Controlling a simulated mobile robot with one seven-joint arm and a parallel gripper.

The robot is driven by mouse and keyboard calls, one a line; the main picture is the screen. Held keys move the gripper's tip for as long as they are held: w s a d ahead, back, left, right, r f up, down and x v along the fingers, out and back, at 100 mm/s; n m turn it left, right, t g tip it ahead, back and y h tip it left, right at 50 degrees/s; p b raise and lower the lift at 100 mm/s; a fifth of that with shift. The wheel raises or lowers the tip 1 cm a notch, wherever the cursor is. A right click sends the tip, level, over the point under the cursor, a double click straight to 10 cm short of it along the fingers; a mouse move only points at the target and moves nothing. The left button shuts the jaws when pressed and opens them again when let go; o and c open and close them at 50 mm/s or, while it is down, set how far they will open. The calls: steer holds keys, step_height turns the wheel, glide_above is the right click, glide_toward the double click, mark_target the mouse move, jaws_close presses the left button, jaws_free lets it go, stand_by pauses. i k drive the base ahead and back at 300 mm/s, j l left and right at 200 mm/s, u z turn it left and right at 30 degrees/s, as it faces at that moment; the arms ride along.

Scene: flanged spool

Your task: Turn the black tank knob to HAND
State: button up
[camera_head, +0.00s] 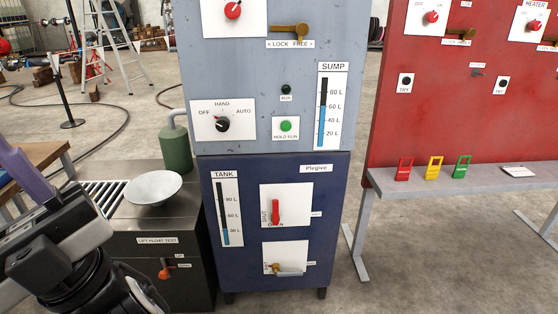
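The black knob (222,124) sits on a white plate (240,133) on the grey upper cabinet. The plate reads OFF at left, HAND at top and AUTO at right. The knob's small mark seems to lie toward its upper left, on the OFF side, but it is too small to be sure. Parts of my arm show at the lower left, well left of and below the knob, and nothing of mine touches it. My gripper's fingertips are not in view.
A green HOLD RUN button (286,126) and SUMP gauge (332,106) are right of the knob. A blue cabinet (336,190) stands below. A green bottle (175,150) and white bowl (153,188) stand left. A red panel (440,110) is at right.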

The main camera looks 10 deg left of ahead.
mark_target(222, 123)
steer(key=i+l+u, duration=0.25)
steer(key=u, duration=0.15)
steer(key=i+l+u, duration=0.25)
steer(key=u, duration=0.15)
steer(key=i+l+u, duration=0.15)
steer(key=l+u, duration=0.25)
